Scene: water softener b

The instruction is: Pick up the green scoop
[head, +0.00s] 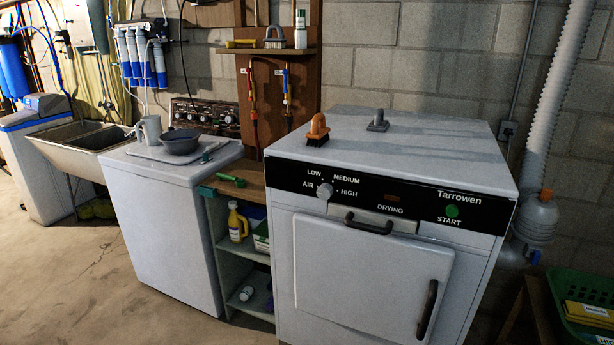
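A green scoop (232,180) lies on the narrow wooden top (252,190) of the shelf unit between the white washer and the dryer. Its handle points left and its rounder end is on the right, near the dryer's side. Nothing covers it in the head view. My gripper does not show in this view.
The dryer (375,270) stands right of the scoop and rises above it, with an orange brush (317,128) and a grey item (378,122) on top. The washer (170,230), left, bears a tray with a grey bowl (180,143). Floor in front at left is clear.

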